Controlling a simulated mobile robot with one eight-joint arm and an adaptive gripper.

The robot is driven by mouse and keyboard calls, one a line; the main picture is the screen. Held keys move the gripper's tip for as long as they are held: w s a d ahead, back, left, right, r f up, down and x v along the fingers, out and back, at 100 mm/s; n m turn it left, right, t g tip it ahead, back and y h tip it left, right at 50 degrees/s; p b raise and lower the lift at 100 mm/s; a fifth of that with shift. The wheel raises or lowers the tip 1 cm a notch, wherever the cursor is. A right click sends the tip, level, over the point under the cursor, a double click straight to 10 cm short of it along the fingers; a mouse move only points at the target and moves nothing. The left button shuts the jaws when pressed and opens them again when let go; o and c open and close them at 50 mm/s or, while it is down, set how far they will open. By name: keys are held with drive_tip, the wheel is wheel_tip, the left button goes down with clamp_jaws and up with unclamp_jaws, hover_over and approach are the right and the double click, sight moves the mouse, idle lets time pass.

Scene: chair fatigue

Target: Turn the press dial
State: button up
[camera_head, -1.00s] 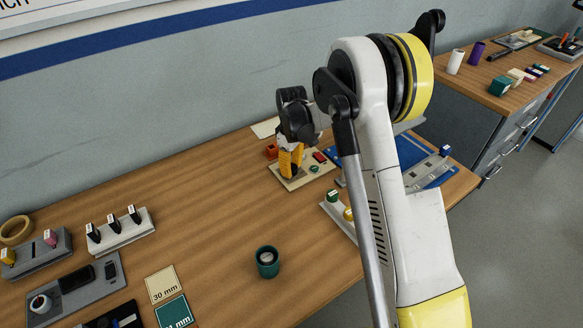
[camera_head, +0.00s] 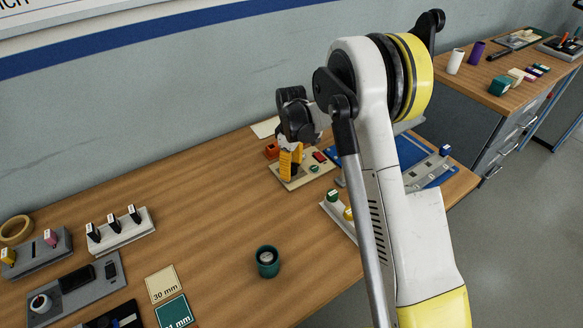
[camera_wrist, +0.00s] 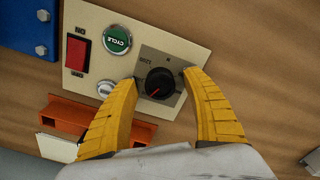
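The press dial (camera_wrist: 159,83) is a round black knob with a red pointer line on a grey plate, seen in the wrist view. It sits on a cream control panel (camera_wrist: 110,16), which also shows in the head view (camera_head: 293,184). My gripper (camera_wrist: 166,84) is open, with one yellow finger on each side of the dial. Whether the fingertips touch the dial, I cannot tell. In the head view my gripper (camera_head: 290,163) is over the panel and hides the dial.
The panel also bears a green CYCLE button (camera_wrist: 117,39), a red rocker switch (camera_wrist: 77,54) and a small white button (camera_wrist: 106,89). An orange block (camera_wrist: 77,121) lies beside the panel. A blue fixture (camera_head: 438,178) stands to the right. A green cup (camera_head: 268,262) stands on open table in front.

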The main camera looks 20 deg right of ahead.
sight(292, 167)
wheel_tip(292, 167, up, 12)
idle(0.6)
drive_tip(key=s+r+m+t, duration=0.3)
drive_tip(key=s+r, duration=0.4)
drive_tip(key=s, duration=0.4)
drive_tip(key=s+r+m+t, duration=0.2)
drive_tip(key=s+r+m, duration=0.3)
drive_tip(key=s, duration=0.6)
drive_tip(key=s+f+m+t, duration=0.1)
drive_tip(key=s+f+t, duration=0.1)
drive_tip(key=s, duration=0.6)
drive_tip(key=shift+m, duration=0.4)
